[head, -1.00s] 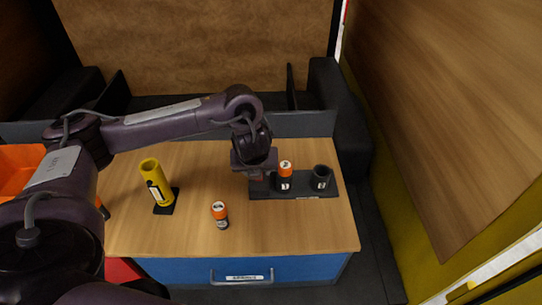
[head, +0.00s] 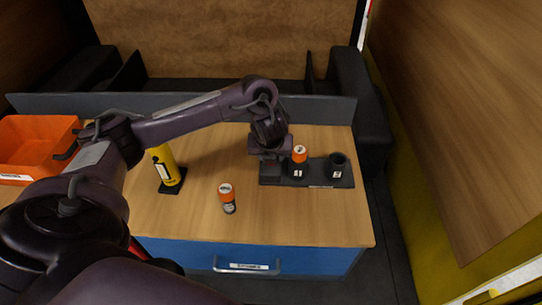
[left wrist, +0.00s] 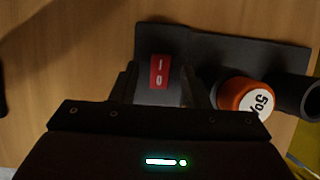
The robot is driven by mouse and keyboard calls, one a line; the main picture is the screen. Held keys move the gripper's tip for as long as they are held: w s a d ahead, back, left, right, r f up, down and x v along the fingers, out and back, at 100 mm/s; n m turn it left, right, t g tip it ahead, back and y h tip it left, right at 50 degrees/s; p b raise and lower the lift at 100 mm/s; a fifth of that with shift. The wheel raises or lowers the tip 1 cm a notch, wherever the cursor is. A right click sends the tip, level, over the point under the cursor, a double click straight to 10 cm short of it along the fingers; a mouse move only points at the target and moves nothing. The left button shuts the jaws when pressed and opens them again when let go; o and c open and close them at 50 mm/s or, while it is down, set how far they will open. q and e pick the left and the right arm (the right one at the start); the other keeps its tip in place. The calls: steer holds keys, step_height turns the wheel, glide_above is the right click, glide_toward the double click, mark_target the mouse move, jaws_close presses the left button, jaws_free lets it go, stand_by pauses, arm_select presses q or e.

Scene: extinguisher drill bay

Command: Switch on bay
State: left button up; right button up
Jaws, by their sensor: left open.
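A red rocker switch (left wrist: 159,72) marked "I" and "O" shows in the left wrist view, at one end of the dark rack (left wrist: 285,52). Which side of it is pressed I cannot tell. My left gripper (head: 270,152) is open and empty, over the left end of the rack (head: 318,184) in the head view. It hides the switch there. In the left wrist view its fingers (left wrist: 160,88) stand on either side of the switch; contact is not clear. My right gripper is not in view.
An orange-capped cylinder (head: 300,155) stands in holder 1, close right of my gripper; holder 2 (head: 338,164) looks empty. Another orange-capped cylinder (head: 227,192) stands mid-table. A yellow tube (head: 166,164), an orange bin (head: 38,140) and a blue drawer (head: 300,259) also show.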

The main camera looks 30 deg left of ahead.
arm_select(q)
jaws_close()
steer(key=shift+r+p, duration=0.15)
steer(key=shift+p, duration=0.25)
steer(key=g+p, duration=0.1)
steer(key=g+h+p, duration=0.1)
steer(key=p, duration=0.1)
steer(key=shift+w+a+r+p, duration=0.15)
steer(key=shift+w+r+p, duration=0.15)
steer(key=shift+w+f+g+h+p, duration=0.1)
steer(key=shift+f+g+h+p, duration=0.1)
steer(key=shift+g+h+p, duration=0.35)
steer(key=shift+a+f, duration=0.1)
steer(key=shift+f, duration=0.1)
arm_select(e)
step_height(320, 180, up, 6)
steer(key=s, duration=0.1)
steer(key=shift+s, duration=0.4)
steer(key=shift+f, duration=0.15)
arm_select(q)
jaws_free()
